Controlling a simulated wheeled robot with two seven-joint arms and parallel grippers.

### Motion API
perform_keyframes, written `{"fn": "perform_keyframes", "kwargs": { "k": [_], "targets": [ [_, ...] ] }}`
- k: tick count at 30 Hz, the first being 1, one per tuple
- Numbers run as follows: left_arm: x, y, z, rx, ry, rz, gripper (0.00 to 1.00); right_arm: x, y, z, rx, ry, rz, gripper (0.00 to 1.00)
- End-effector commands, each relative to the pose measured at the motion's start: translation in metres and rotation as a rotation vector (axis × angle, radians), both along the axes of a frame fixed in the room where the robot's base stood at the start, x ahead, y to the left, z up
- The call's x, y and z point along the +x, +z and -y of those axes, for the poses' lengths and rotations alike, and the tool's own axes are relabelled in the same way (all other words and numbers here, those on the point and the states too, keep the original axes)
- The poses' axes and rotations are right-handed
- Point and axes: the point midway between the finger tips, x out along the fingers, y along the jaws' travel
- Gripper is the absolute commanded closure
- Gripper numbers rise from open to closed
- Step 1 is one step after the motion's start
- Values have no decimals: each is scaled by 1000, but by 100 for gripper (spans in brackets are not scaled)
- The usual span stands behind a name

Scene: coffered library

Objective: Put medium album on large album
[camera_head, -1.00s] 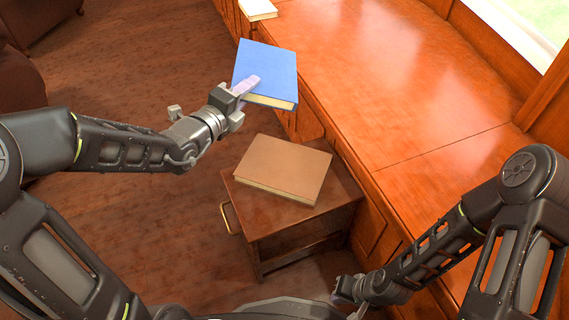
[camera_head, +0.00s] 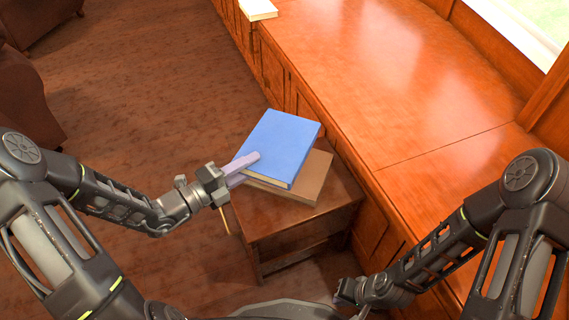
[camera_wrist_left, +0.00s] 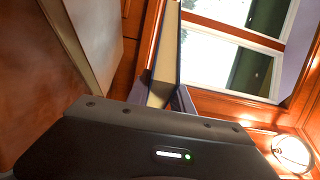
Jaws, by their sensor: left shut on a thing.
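The medium album, a blue book (camera_head: 282,145), is held at its near left edge by my left gripper (camera_head: 240,170), which is shut on it. It is above the large album, a brown book (camera_head: 312,190) lying on a small wooden stand, and covers much of it. In the left wrist view the blue book (camera_wrist_left: 166,55) shows edge-on between the fingers (camera_wrist_left: 165,98). The brown book (camera_wrist_left: 95,35) is to its left there, with a visible gap between them. My right gripper (camera_head: 343,291) is low near the bottom of the head view, away from both albums; its jaws are too small to read.
The small wooden stand (camera_head: 285,225) has a handle on its left side. A long wooden bench (camera_head: 400,90) runs along the right under a window. A pale book (camera_head: 258,9) lies at the bench's far end. Open floor (camera_head: 150,110) is to the left.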

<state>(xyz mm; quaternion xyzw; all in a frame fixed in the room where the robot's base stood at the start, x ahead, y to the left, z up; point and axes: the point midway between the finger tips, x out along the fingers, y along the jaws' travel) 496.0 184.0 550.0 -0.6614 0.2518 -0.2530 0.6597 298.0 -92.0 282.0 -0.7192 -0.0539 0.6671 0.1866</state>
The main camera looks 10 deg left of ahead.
Motion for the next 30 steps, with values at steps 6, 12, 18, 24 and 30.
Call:
{"fn": "perform_keyframes", "kwargs": {
  "k": [6, 12, 18, 24, 30],
  "targets": [
    [1, -13, 0, -1, 0, 3, 100, 1, -9, 0, -1, -1, 3, 100],
    [0, -49, 1, -2, -1, 2, 100, 4, -31, -1, -2, -6, 13, 100],
    [1, -62, 0, 0, -1, 5, 100, 6, -37, -1, -3, -8, 17, 100],
    [1, -61, 0, 0, 0, 5, 100, 6, -36, -1, -3, -8, 17, 100],
    [1, -76, 0, -1, 0, 4, 100, 7, -45, -1, -4, -9, 20, 100]
  ]
}}
